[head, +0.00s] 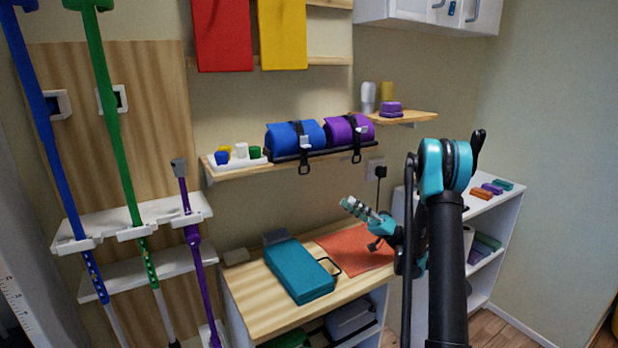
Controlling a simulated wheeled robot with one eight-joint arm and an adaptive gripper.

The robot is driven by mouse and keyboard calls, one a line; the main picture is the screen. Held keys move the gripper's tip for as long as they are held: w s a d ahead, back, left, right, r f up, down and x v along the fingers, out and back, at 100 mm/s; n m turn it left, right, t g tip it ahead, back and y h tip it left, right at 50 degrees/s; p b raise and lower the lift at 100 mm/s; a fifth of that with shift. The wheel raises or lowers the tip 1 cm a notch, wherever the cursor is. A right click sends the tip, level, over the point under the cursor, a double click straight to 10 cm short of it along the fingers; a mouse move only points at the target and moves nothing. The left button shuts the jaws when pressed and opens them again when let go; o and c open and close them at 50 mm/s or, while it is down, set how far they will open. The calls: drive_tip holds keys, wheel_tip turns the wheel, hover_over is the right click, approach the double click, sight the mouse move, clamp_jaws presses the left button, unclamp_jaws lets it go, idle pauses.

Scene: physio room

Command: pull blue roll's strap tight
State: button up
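The blue roll (284,137) lies on its side on the wooden wall shelf. A black strap (299,129) goes around it, with a light grey buckle (305,142) at the front. My gripper (349,204) is below and to the right of this loop, in front of the cabinet top, apart from the roll and strap. It points up and left. Its fingers are small and seen at an angle, so their opening is unclear. I see nothing clearly held.
A purple roll (342,132) with its own strap and hanging loop sits right beside the blue one. A white tray (253,160) with small pots stands left. Below, a teal case (298,270) and an orange mat (345,246) lie on the cabinet. Space before the hanging loop looks clear.

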sight(304, 164)
drive_tip(key=x, duration=1.6)
drive_tip(key=shift+a+r, duration=0.25)
drive_tip(key=shift+a, duration=0.05)
clamp_jaws()
